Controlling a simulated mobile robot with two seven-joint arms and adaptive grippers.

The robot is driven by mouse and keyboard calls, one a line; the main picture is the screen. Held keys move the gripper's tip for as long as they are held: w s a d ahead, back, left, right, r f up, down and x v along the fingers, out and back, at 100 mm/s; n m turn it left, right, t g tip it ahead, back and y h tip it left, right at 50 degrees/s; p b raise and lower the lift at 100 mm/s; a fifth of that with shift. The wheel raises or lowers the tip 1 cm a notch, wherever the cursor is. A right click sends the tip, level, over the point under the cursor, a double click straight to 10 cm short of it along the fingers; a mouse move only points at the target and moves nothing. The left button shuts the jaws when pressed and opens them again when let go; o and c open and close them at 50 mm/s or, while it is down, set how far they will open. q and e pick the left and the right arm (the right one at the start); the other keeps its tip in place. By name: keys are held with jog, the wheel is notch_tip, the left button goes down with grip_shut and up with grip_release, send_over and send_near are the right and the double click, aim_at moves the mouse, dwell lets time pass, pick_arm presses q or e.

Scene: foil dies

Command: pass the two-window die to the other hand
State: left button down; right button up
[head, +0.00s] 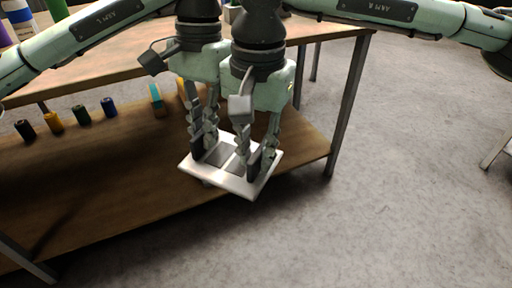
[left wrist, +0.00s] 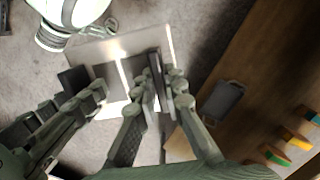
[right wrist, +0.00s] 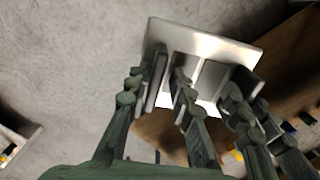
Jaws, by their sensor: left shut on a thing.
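The two-window die (head: 228,180) is a flat white plate with two dark rectangular windows side by side. It is held tilted in the air in front of the table. My left gripper (head: 203,148) is shut on its left bar; the left wrist view also shows the die (left wrist: 92,48). My right gripper (head: 257,165) is at the opposite end, one finger on each side of the right bar, seen also in the right wrist view (right wrist: 166,85). Whether its pads press on the bar is not clear. Fingers and pads hide parts of both end bars.
A wooden table with a lower shelf (head: 100,190) stands behind and left. Several small coloured spools (head: 82,114) stand in a row on the shelf, with a teal piece (head: 157,98) beside them. Bare floor (head: 400,180) is free on the right.

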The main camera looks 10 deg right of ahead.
grip_shut()
pick_arm(q)
jog(key=shift+d, duration=0.1)
pick_arm(e)
jog(key=shift+a, duration=0.1)
pick_arm(q)
jog(key=c, duration=1.5)
grip_release()
jog(key=shift+c, duration=0.2)
jog(key=shift+r, duration=0.1)
